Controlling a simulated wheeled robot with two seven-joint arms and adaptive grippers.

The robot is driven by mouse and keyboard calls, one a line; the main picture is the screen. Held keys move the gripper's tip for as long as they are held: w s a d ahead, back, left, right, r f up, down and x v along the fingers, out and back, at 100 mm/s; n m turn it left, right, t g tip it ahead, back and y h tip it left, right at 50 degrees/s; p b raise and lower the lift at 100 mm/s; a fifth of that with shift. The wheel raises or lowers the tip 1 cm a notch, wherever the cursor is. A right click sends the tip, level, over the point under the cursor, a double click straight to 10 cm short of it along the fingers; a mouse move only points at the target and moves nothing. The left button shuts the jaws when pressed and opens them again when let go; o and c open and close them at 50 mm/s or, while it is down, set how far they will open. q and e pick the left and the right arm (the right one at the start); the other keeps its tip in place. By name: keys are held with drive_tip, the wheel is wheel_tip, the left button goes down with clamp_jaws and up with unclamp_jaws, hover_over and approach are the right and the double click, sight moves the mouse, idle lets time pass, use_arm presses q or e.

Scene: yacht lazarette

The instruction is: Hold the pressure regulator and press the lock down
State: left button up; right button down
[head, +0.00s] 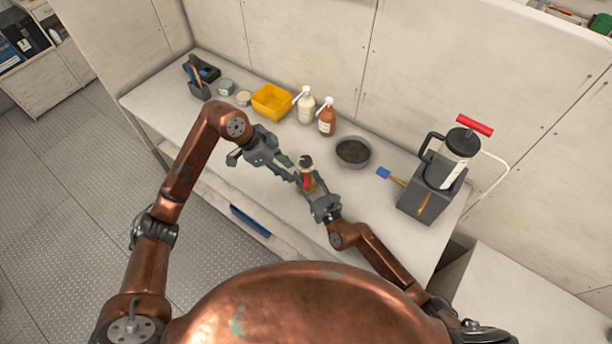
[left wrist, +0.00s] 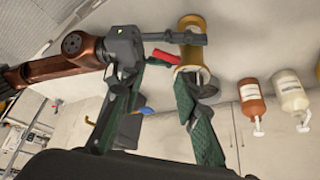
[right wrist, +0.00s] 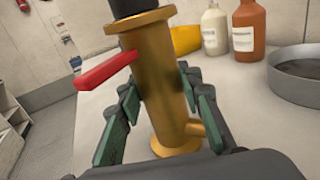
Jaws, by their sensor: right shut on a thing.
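The pressure regulator (right wrist: 160,90) is an upright brass cylinder with a red lever (right wrist: 107,69), a black top and a short side stub low down. In the head view the regulator (head: 309,183) stands above the front part of the bench. My right gripper (head: 316,192) is shut around its body, one finger on each side. My left gripper (head: 288,167) is open just left of the regulator's top. In the left wrist view its fingers are spread, and one overlaps the black top (left wrist: 207,90); I cannot tell whether they touch.
Behind stand a yellow bin (head: 271,101), a white bottle (head: 306,108) and a brown bottle (head: 327,120). A grey bowl (head: 353,152) of dark material is right of the grippers. A blue brush (head: 388,175) lies near a grey box (head: 427,204). The bench's front left is clear.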

sight(302, 171)
drive_tip(key=c, duration=2)
unclamp_jaws()
clamp_jaws()
use_arm(q)
drive_tip(key=shift+c, duration=0.8)
drive_tip(key=shift+d+r, duration=0.1)
drive_tip(key=shift+d, duration=0.25)
drive_tip(key=shift+c, duration=0.9)
drive_tip(key=d+m, duration=0.1)
drive_tip(key=d, duration=0.1)
drive_tip(key=d+m+y, duration=0.1)
drive_tip(key=d+m, duration=0.1)
drive_tip(key=s+d+m+g+y, duration=0.1)
drive_tip(key=d+m, duration=0.1)
drive_tip(key=shift+r, duration=0.3)
clamp_jaws()
drive_tip(key=shift+w+a+f+m+y, duration=0.15)
drive_tip(key=shift+w+f+m+y, duration=0.15)
drive_tip(key=shift+f+m+y, duration=0.6)
drive_tip(key=shift+w+a+f+m+y, duration=0.15)
drive_tip(key=shift+w+f+m+y, duration=0.25)
drive_tip(key=shift+f, duration=0.95)
drive_tip(key=shift+w+a+f+m+y, duration=0.2)
drive_tip(key=shift+f+m+y, duration=0.45)
drive_tip(key=shift+f, duration=0.5)
